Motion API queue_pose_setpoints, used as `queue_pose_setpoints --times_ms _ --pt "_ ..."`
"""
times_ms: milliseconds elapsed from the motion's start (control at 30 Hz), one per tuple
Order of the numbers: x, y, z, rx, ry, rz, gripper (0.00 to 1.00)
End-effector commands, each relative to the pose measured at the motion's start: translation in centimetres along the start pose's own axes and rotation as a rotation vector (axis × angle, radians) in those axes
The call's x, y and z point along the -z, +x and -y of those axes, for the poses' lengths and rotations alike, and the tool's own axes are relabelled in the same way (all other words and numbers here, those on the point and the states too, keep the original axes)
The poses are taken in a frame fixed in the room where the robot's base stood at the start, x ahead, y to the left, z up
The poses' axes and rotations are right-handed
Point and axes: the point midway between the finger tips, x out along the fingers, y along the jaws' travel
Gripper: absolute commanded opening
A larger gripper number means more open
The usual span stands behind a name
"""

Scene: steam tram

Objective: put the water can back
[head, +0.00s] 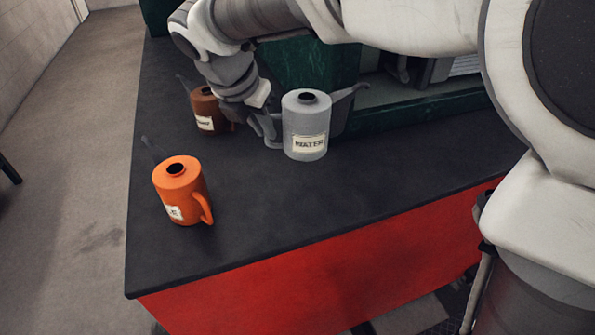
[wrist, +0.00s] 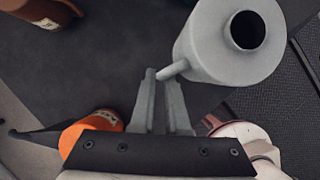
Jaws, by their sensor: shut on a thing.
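The water can (head: 306,126) is a grey cylinder with a dark top opening, a label reading WATER and a spout pointing right. It looks upright. My gripper (head: 268,128) is at its left side, shut on its handle. The wrist view shows my gripper's fingers (wrist: 160,85) closed around the handle of the grey water can (wrist: 200,45), with the can body beyond them. Whether the can's base touches the black top or is slightly above it, I cannot tell.
A brown can (head: 207,115) stands close behind my gripper on the left. An orange can (head: 178,190) stands near the left edge of the black top (head: 240,220). A dark green structure (head: 310,65) rises behind the water can. The front middle of the top is clear.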

Motion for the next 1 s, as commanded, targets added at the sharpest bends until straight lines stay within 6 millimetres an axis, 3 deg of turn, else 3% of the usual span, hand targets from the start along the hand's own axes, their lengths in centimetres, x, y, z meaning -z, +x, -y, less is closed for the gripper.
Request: queue_pose_setpoints --times_ms 200,333,1000 --pt "1.4 -1.3 -1.0 -0.092 -0.180 0.002 0.00" --pt "1.8 -1.0 -1.2 -0.106 -0.215 0.001 0.00" --pt "6.1 7.4 -1.2 -0.106 -0.216 0.000 0.00"
